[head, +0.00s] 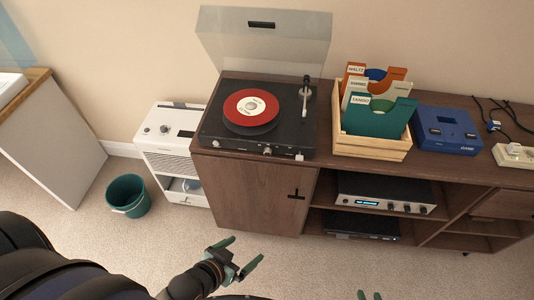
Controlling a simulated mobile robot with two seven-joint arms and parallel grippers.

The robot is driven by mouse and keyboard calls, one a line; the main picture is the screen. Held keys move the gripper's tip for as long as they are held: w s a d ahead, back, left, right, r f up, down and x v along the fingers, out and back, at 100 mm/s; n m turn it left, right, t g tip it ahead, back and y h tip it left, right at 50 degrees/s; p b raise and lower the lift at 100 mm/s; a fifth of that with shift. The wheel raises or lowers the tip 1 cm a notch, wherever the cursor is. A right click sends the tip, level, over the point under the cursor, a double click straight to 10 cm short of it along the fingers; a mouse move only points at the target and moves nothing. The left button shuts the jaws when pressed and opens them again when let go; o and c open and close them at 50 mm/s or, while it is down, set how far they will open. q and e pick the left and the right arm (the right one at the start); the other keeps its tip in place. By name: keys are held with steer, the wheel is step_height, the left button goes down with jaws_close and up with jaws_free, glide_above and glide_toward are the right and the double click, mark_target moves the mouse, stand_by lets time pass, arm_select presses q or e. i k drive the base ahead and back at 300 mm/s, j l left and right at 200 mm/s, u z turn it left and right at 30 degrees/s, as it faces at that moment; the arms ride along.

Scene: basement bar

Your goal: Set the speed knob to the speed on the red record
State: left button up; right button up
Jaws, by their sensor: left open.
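The red record (251,108) lies on the black turntable (285,132), its pale centre label too small to read. The clear lid (264,45) is raised. A small silver knob (267,151) sits on the turntable's front edge, with a small white part to its right. Their markings are unreadable, so I cannot tell the set speed. My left gripper (245,252) is open and empty, in front of and below the cabinet, well apart from the turntable. My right gripper (369,296) shows only two green fingertips at the bottom edge, apart with nothing visible between them.
The turntable stands on a brown cabinet (257,194). To its right are a wooden crate (372,147) of record sleeves, a blue box (446,130) and cables. An amplifier (385,194) sits on a shelf below. A white appliance (170,150) and green bucket (127,196) stand left.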

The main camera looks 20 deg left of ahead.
mark_target(267, 151)
steer(key=k+u, duration=0.1)
steer(key=u, duration=0.3)
steer(key=j+u, duration=0.15)
steer(key=u, duration=0.2)
steer(key=k+j+u, duration=0.1)
steer(key=u, duration=0.3)
steer(key=j+u, duration=0.15)
steer(key=u, duration=0.2)
